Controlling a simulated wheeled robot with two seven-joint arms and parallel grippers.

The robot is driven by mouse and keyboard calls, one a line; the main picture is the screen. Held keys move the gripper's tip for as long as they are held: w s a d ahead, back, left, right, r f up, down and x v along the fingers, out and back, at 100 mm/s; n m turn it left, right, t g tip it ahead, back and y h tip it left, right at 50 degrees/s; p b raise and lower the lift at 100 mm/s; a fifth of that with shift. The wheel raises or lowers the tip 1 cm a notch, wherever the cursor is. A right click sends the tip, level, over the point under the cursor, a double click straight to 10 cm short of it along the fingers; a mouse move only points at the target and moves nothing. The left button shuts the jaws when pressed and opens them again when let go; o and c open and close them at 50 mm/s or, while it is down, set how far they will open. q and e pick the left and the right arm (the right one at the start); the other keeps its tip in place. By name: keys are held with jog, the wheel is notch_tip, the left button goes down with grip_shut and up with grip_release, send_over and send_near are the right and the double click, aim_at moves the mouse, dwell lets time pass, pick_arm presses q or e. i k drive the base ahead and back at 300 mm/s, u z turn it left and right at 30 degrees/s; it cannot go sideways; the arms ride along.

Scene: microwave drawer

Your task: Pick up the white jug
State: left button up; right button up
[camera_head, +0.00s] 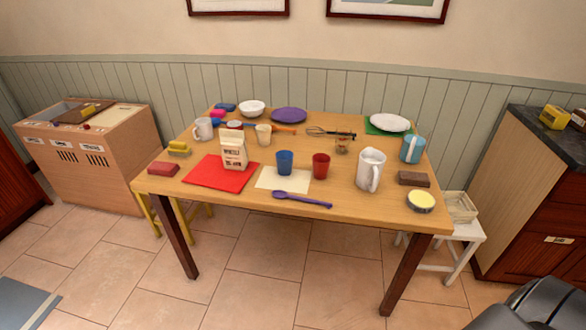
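The white jug (369,171) stands upright on the wooden table (350,205), right of the middle and towards the front. Its handle is on the side facing me, slightly to the right. Nothing is touching it, and it is in plain view. Neither my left gripper nor my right gripper shows in the head view.
Near the jug are a red cup (320,165), a blue-and-white mug (412,148), a brown block (413,179) and a yellow-topped tin (421,201). A purple spoon (300,199) lies in front. A white stool (465,236) stands right of the table.

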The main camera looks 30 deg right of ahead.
aim_at(372, 160)
jog(key=u, duration=0.75)
jog(key=i, duration=1.35)
jog(key=z, duration=2.1)
